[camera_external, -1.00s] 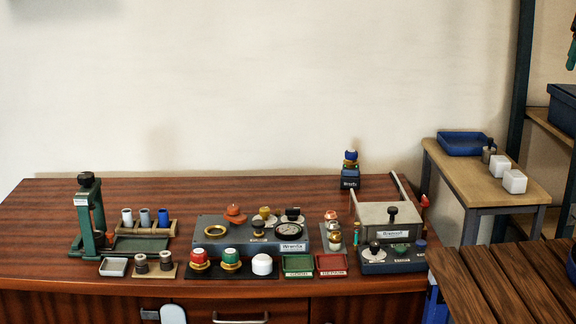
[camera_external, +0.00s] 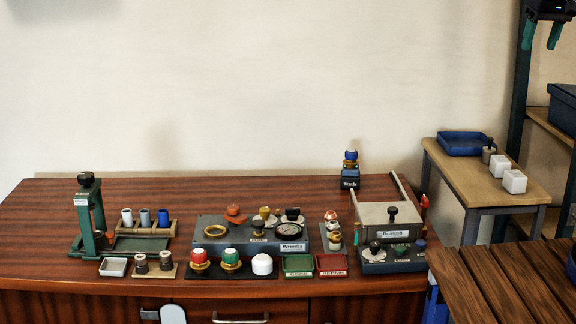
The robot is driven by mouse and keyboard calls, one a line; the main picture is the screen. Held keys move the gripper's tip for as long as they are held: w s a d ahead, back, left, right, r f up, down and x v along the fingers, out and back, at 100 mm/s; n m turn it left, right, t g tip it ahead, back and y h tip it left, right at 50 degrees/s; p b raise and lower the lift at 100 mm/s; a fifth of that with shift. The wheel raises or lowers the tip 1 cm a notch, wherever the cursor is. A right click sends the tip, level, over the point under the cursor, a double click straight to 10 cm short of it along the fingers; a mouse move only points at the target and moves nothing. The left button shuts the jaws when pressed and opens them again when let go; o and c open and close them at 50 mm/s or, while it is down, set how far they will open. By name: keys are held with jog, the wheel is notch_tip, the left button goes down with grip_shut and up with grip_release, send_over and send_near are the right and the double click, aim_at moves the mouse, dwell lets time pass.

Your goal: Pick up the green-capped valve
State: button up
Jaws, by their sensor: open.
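The green-capped valve (camera_external: 231,258) has a green top over a brass-coloured body. It stands upright on a dark strip at the front of the brown workbench (camera_external: 50,215). A red-capped valve (camera_external: 199,258) stands to its left and a white dome (camera_external: 262,264) to its right. My gripper (camera_external: 541,36) is at the top right of the picture, with two green fingers apart and pointing down. It is open and empty, high up and far to the right of the valve.
Behind the valve is a grey manifold block (camera_external: 210,222) with knobs and a gauge. Green (camera_external: 298,274) and red (camera_external: 332,272) trays lie to its right. A green press (camera_external: 103,240) stands at the left. A side table (camera_external: 452,178) holds a blue tray (camera_external: 463,143) and white blocks.

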jog(key=w+a+f+n+g, duration=0.1)
jog(key=w+a+f+n, duration=0.1)
jog(key=w+a, duration=0.5)
jog(key=w+a+f+n, duration=0.2)
jog(key=a, duration=0.8)
jog(key=w+a+f+n+g, duration=0.1)
jog(key=w+a+f, duration=0.1)
jog(key=w+a, duration=0.5)
jog(key=n+g, duration=0.2)
jog(key=n, duration=0.6)
send_over(227, 256)
notch_tip(227, 256, down, 33)
jog(key=shift+h, duration=0.3)
jog(key=f, duration=0.5)
jog(key=shift+d+f, duration=0.15)
jog(key=shift+d, duration=0.15)
jog(key=shift+a+f, duration=0.15)
jog(key=shift+f, duration=1.15)
jog(key=shift+a+f, duration=0.15)
jog(key=shift+f, duration=1.1)
jog(key=c, duration=1.1)
jog(key=shift+r, duration=0.1)
